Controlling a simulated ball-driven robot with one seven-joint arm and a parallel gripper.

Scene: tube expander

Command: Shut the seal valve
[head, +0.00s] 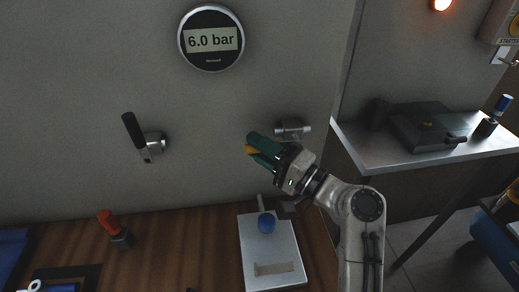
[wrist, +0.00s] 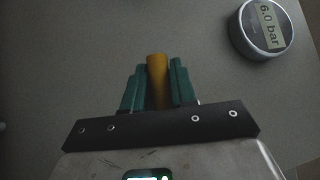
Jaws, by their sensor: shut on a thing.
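My gripper (head: 262,150) is in front of the wall, its green fingers closed on a yellow-orange handle (head: 251,150). In the wrist view the handle (wrist: 157,75) stands between the two fingers (wrist: 157,90), its end sticking out a little past them. A grey metal valve body (head: 292,131) on the wall is just behind and above my gripper. The handle's joint to this body is hidden by my gripper. A second valve (head: 152,144) with a black lever (head: 132,130) is on the wall to the left, its lever tilted up-left. No label tells which is the seal valve.
A round gauge (head: 211,67) on the wall reads 6.0 bar. Below are a wooden bench (head: 180,245), a red-handled tool (head: 112,228), and a pale tray (head: 283,250) with a blue-knobbed part (head: 266,223). A metal side table (head: 375,153) stands at right.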

